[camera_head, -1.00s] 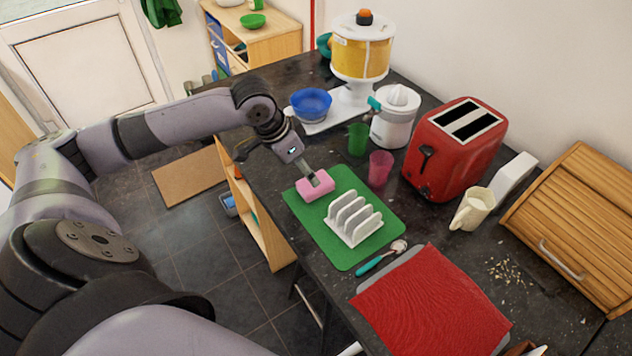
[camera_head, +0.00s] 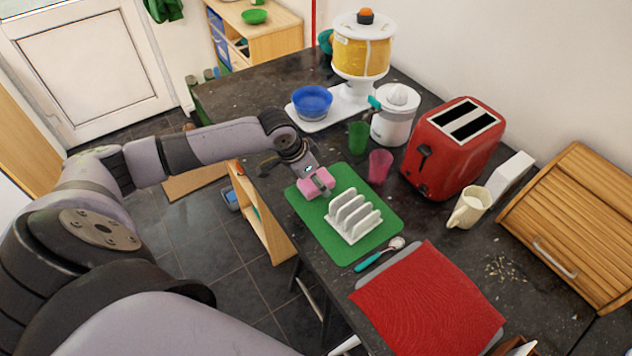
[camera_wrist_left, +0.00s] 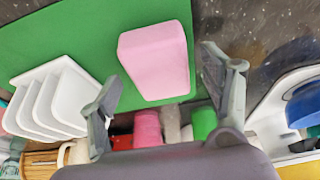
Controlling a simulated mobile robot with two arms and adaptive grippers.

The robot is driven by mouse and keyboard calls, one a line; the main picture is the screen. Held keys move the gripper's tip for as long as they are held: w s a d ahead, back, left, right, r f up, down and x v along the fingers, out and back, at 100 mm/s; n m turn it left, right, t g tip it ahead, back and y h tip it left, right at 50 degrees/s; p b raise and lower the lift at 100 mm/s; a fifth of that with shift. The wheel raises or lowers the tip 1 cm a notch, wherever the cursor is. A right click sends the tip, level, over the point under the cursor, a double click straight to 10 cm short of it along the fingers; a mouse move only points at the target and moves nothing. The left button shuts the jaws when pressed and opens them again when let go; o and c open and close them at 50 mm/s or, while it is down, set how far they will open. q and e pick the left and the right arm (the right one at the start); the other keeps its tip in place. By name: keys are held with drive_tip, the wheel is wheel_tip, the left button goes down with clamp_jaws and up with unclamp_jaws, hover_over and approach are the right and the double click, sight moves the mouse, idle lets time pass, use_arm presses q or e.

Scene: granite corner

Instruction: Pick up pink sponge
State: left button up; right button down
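The pink sponge (camera_head: 306,189) lies at the upper left of the green mat (camera_head: 378,237), near the dark counter's left edge. My left gripper (camera_head: 319,183) is over the sponge and hides part of it in the head view. In the left wrist view, the sponge (camera_wrist_left: 155,60) shows between and beyond the two spread fingers (camera_wrist_left: 165,95), with a gap on each side. That gripper is open. I cannot tell whether its fingertips are level with the sponge. My right gripper is not in view.
A white toast rack (camera_head: 352,216) stands on the mat right of the sponge. A pink cup (camera_head: 379,167), a green cup (camera_head: 358,138) and a red toaster (camera_head: 452,150) stand behind. A teal-handled spoon (camera_head: 378,255) and red cloth (camera_head: 430,300) lie in front.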

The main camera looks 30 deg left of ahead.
use_arm(q)
drive_tip(key=c, duration=0.7)
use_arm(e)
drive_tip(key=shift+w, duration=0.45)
use_arm(q)
drive_tip(key=shift+c, duration=0.2)
drive_tip(key=shift+r, duration=0.15)
